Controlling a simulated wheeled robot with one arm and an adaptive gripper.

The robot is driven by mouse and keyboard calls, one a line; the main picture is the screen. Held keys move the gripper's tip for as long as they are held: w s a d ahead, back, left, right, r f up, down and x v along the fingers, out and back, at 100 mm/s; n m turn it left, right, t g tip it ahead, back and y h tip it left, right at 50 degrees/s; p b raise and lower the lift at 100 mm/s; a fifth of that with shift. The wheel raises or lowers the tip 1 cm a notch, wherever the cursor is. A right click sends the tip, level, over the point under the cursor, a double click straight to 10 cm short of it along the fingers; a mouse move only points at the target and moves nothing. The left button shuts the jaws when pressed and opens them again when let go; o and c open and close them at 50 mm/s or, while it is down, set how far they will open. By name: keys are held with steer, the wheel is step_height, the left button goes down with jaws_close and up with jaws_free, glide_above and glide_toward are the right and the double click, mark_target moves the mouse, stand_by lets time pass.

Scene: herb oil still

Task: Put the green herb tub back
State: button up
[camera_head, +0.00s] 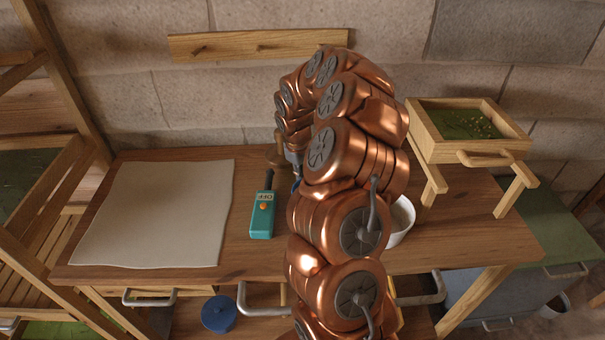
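No tub that is plainly the green herb tub can be made out. A wooden box with a green floor and small pale bits in it (460,122) stands on a wooden stand at the right. A white round tub (401,222) is on the bench, partly hidden behind my copper arm; its contents do not show clearly. My gripper (296,170) is at the far end of the arm over the back of the bench, mostly hidden by the arm links. A brown wooden thing (275,156) shows beside it; I cannot tell whether they touch.
A teal handset marked OFF (262,216) lies on the wooden bench (445,242). A pale sheet (160,212) covers the bench's left part. A blue lidded pot (219,314) is below the front edge. A peg rail (258,45) is on the wall. Wooden racks stand at the left.

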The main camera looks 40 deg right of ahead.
steer(key=shift+o, duration=1.1)
